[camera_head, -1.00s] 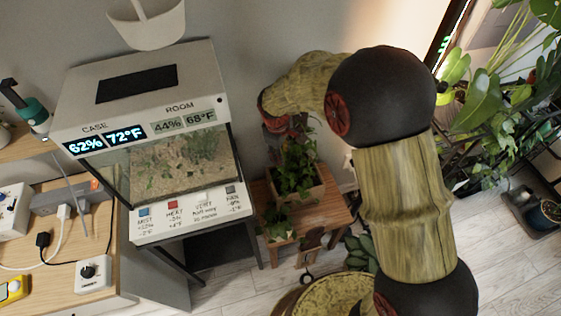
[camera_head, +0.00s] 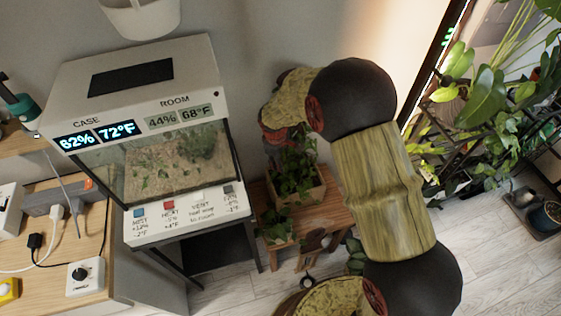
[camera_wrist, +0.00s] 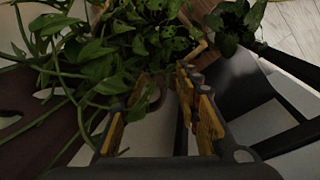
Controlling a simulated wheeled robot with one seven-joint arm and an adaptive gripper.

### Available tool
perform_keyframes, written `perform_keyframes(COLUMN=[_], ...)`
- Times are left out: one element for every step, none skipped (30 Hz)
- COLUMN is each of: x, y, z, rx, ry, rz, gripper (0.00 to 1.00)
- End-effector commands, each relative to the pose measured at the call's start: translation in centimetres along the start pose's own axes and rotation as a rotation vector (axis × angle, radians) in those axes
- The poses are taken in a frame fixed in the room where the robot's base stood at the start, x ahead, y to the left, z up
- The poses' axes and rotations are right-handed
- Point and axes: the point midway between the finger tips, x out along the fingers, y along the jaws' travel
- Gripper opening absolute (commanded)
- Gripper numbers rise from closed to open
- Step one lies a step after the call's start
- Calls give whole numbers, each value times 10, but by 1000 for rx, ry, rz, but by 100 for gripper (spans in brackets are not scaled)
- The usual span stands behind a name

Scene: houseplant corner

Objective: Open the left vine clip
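A leafy vine plant (camera_head: 297,163) stands in a wooden planter box (camera_head: 301,194) on a small wooden stand. In the wrist view its leaves and long stems (camera_wrist: 110,48) fill the top and left. My gripper (camera_wrist: 162,82) points at the plant, its two yellow-padded fingers apart, with the foliage just beyond the tips. A small brownish rounded piece shows dimly between the fingers; I cannot tell what it is or whether it is touched. I cannot make out the left vine clip in either view. In the head view my arm hides the fingertips.
A glass terrarium case (camera_head: 142,92) stands left of the plant stand (camera_head: 325,214). A smaller plant (camera_head: 275,229) sits lower on the stand. A wooden desk (camera_head: 52,262) with plugs is at the far left. More plants (camera_head: 480,110) crowd the right. Floor (camera_head: 505,260) is open at lower right.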

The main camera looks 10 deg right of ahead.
Motion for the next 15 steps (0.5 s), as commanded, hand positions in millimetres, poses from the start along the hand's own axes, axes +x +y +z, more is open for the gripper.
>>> perform_keyframes(x=[-1,-1,-1,-1,-1,-1,-1,-1,-1,-1,-1,-1,-1,-1,-1], y=[0,0,0,0,0,0,0,0,0,0,0,0,0,0,0], z=[0,0,0,0,0,0,0,0,0,0,0,0,0,0,0], rx=[0,0,0,0,0,0,0,0,0,0,0,0,0,0,0], ry=[0,0,0,0,0,0,0,0,0,0,0,0,0,0,0], rz=[0,0,0,0,0,0,0,0,0,0,0,0,0,0,0], gripper=[33,33,32,31,29,27,25,23,21,19,18,15,14,12,10])
